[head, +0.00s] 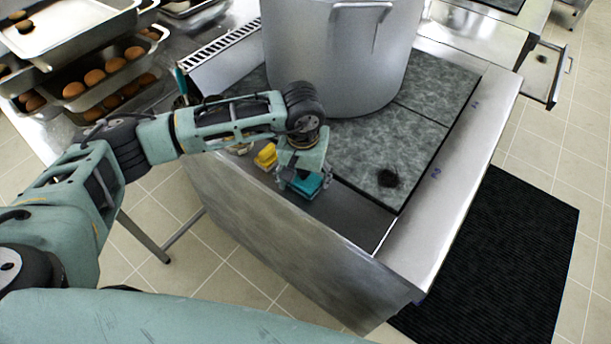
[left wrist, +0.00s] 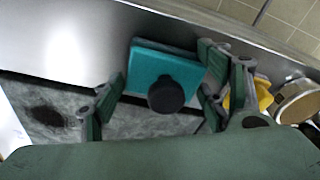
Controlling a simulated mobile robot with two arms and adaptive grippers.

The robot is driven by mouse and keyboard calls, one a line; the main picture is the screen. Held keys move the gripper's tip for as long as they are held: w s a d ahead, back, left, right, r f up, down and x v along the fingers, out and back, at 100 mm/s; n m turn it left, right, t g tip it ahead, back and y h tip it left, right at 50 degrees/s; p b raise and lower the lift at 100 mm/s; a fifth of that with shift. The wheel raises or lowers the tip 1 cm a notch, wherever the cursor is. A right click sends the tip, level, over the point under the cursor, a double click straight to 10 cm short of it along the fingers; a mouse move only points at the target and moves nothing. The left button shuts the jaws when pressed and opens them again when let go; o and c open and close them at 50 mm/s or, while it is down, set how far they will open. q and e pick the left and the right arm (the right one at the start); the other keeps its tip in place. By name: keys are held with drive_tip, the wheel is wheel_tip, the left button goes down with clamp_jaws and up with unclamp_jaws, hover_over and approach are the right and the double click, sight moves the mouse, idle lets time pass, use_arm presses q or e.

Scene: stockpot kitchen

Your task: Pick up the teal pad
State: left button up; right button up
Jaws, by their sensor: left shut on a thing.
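The teal pad (head: 308,186) is at the front edge of the steel stove counter, under my left gripper (head: 298,176). In the left wrist view the teal pad (left wrist: 150,65) is a flat block with a round black knob (left wrist: 166,96) on it. The fingers of my left gripper (left wrist: 158,108) are on either side of the knob, shut on the pad. I cannot tell whether the pad touches the counter. My right gripper is in neither view.
A large stockpot (head: 335,60) stands on the stove behind the gripper. A yellow object (head: 266,156) lies just left of the pad and also shows in the left wrist view (left wrist: 262,93). A dark patch (head: 387,178) marks the stove top.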

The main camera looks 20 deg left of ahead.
use_arm(q)
wheel_tip(320, 180, up, 4)
drive_tip(key=shift+w+f+b, duration=0.15)
drive_tip(key=shift+f+b, duration=0.05)
drive_tip(key=shift+b, duration=0.7)
drive_tip(key=w+r+b, duration=0.1)
drive_tip(key=w+r, duration=0.1)
drive_tip(key=w, duration=0.1)
drive_tip(key=w+a+r+b, duration=0.1)
drive_tip(key=w+r, duration=0.1)
drive_tip(key=w, duration=0.1)
drive_tip(key=w+r+b, duration=0.1)
drive_tip(key=w+r, duration=0.1)
drive_tip(key=w, duration=0.2)
drive_tip(key=shift+a, duration=0.15)
drive_tip(key=shift+w+a+r+b, duration=0.15)
drive_tip(key=shift+w+r+b, duration=0.25)
drive_tip(key=shift+w+r, duration=0.3)
drive_tip(key=shift+f, duration=0.1)
drive_tip(key=o, duration=0.7)
drive_tip(key=shift+c, duration=0.2)
drive_tip(key=c, duration=0.5)
